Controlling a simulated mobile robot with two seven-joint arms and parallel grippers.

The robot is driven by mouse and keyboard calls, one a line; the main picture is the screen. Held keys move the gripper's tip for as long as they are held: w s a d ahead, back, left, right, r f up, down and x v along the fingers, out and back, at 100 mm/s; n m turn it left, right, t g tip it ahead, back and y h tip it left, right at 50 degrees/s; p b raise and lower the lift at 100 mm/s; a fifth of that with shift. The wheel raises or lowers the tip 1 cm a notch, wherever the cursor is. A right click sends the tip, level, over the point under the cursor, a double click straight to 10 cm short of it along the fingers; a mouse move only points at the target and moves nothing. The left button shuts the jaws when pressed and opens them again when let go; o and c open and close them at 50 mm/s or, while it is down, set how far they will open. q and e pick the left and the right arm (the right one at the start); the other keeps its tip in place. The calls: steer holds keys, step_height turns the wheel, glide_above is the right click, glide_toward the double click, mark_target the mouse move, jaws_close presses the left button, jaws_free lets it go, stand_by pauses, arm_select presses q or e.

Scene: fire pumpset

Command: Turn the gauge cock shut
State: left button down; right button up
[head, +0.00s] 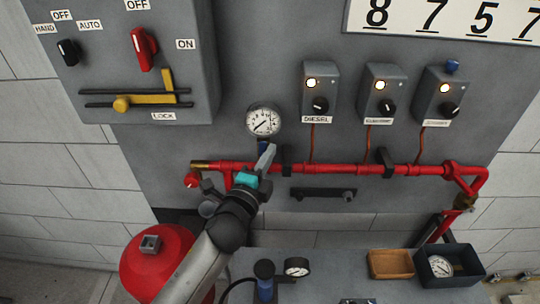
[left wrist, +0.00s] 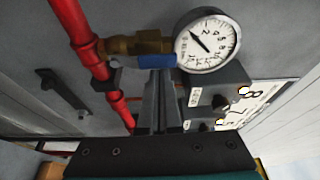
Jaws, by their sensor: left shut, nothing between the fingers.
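The gauge cock shows in the left wrist view as a brass body (left wrist: 136,45) between the red pipe and the white dial gauge (left wrist: 207,42), with a blue handle (left wrist: 156,62) lying along it. In the head view the gauge (head: 263,121) stands above the red pipe (head: 330,168), and only a bit of the blue handle (head: 262,148) shows beside my fingers. My left gripper (head: 267,156) is shut and empty, its fingertips (left wrist: 158,84) close at the blue handle; I cannot tell whether they touch it. My right gripper is out of view.
Three switch boxes (head: 381,92) with lit lamps sit right of the gauge. A grey control box (head: 190,50) with a red switch hangs at upper left. Below are a red tank (head: 150,265), a loose gauge (head: 297,266), a brown tray (head: 390,278) and a dark bin (head: 455,287).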

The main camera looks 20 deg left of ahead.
arm_select(q)
steer(key=shift+a+n, duration=0.15)
steer(key=shift+n, duration=0.25)
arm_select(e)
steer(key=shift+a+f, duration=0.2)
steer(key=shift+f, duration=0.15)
